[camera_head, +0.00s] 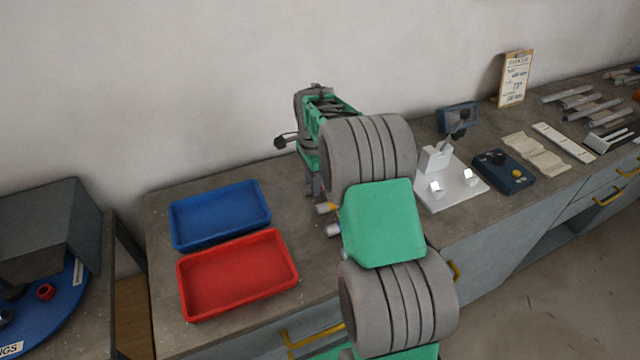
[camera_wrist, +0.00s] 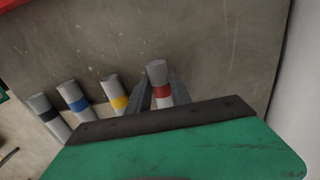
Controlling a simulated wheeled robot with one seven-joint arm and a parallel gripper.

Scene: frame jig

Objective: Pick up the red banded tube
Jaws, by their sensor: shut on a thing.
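The red banded tube (camera_wrist: 158,75) is pale grey with a red band and shows in the wrist view between the two dark fingers of my gripper (camera_wrist: 161,92). The fingers are shut on it, one on each side. Its lower part is hidden behind my gripper's body, and I cannot tell whether it is clear of the counter. In the head view my arm hides this tube.
In the head view, a red tray (camera_head: 238,276) and a blue tray (camera_head: 219,215) lie left of my arm. A white fixture (camera_head: 455,190) stands to the right.

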